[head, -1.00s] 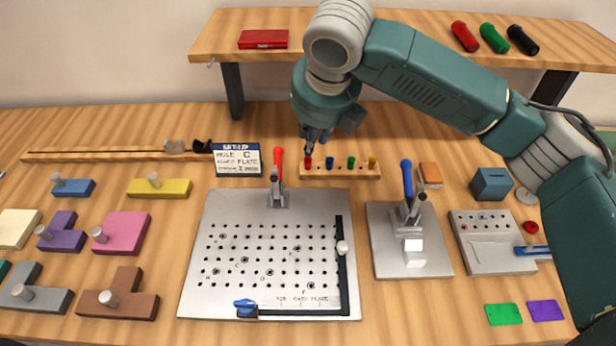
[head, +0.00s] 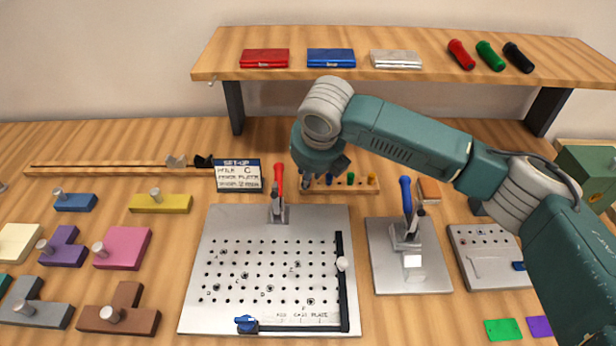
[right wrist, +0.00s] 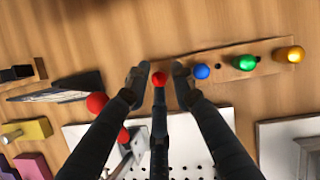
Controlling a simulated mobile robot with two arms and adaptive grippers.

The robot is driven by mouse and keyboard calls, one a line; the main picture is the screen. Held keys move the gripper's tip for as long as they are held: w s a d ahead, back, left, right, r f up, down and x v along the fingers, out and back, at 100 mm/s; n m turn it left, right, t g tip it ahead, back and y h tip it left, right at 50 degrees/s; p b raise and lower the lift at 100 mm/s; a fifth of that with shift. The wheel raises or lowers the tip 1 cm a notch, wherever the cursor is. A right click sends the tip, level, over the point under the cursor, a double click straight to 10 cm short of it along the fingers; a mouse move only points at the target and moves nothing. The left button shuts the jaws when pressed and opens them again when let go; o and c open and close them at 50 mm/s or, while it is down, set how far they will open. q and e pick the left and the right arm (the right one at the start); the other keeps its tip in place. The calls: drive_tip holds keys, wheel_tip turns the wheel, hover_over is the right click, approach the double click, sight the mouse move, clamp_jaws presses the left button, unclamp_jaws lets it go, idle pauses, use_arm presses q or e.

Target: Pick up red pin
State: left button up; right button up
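The red pin (right wrist: 159,79) stands at one end of the wooden pin rack in the right wrist view, its round red head up. The rack (head: 342,190) also holds a blue pin (right wrist: 201,72), a green pin (right wrist: 244,62) and a yellow pin (right wrist: 288,54). My right gripper (right wrist: 160,76) is open, with one fingertip on each side of the red pin's head and a gap visible on both sides. In the head view my right gripper (head: 308,181) is over the rack's left end and hides the red pin. My left gripper is not in view.
A red-handled clamp (head: 279,183) on the perforated plate (head: 215,300) stands close to my right gripper. A sign (head: 238,176) is to its left. A blue-handled clamp (head: 406,205) stands to the right. A shelf (head: 430,45) runs behind.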

clamp_jaws()
drive_tip(key=shift+r, duration=0.15)
wheel_tip(320, 180, up, 20)
drive_tip(key=shift+b, duration=0.4)
